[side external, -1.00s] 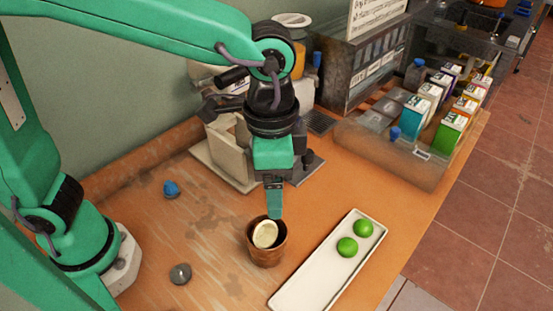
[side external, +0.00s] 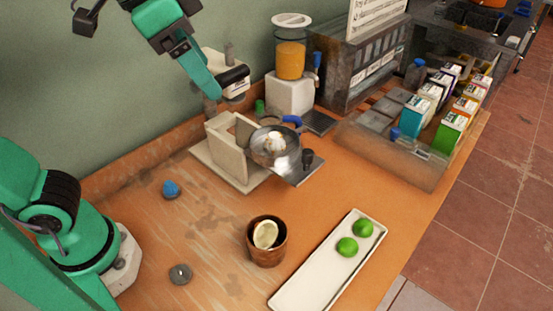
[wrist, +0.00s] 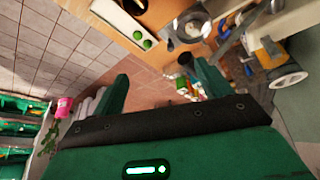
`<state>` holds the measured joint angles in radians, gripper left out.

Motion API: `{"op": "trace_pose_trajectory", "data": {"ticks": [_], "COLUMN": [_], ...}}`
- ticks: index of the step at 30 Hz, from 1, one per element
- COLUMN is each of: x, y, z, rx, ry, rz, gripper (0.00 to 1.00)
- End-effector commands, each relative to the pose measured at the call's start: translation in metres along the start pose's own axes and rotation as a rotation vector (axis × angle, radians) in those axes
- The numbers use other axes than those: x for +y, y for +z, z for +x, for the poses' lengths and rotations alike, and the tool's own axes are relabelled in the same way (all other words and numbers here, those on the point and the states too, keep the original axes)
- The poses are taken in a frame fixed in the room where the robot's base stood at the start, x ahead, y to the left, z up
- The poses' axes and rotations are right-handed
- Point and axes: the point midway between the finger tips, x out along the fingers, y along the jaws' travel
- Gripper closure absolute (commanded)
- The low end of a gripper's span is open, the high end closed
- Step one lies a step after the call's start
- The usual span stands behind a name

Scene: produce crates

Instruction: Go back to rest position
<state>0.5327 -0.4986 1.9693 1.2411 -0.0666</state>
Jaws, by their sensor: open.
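My gripper (side external: 200,72) is raised at the upper left of the side view, above and behind the counter. In the wrist view its two green fingers (wrist: 161,72) stand wide apart with nothing between them. The brown cup (side external: 267,252) stands upright on the counter with a pale citrus piece (side external: 265,234) in it. The gripper is well clear of the cup. Two green limes (side external: 347,247) lie on a long white tray (side external: 310,283) to the right of the cup; the limes also show in the wrist view (wrist: 142,40).
A beige machine (side external: 228,155) with a metal bowl (side external: 270,158) stands below and right of my gripper. A juice dispenser (side external: 291,60) and a carton-filled bin (side external: 390,155) are behind. A blue lump (side external: 171,189) and a grey object (side external: 180,274) lie on the open left counter.

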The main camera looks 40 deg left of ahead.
Motion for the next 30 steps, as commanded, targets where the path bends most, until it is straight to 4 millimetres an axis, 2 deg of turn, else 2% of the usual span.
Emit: {"op": "trace_pose_trajectory", "data": {"ticks": [1, 6, 15, 21, 30], "x": [-0.014, -0.053, -0.105, -0.120, -0.123], "y": [0.009, 0.038, 0.099, 0.124, 0.129], "z": [0.007, 0.031, 0.068, 0.081, 0.084], "rx": [0.004, 0.024, 0.054, 0.066, 0.068], "ry": [-0.020, -0.081, -0.186, -0.227, -0.235], "rz": [-0.039, -0.152, -0.334, -0.399, -0.412], "gripper": [0.23, 0.23, 0.23, 0.23, 0.23]}}
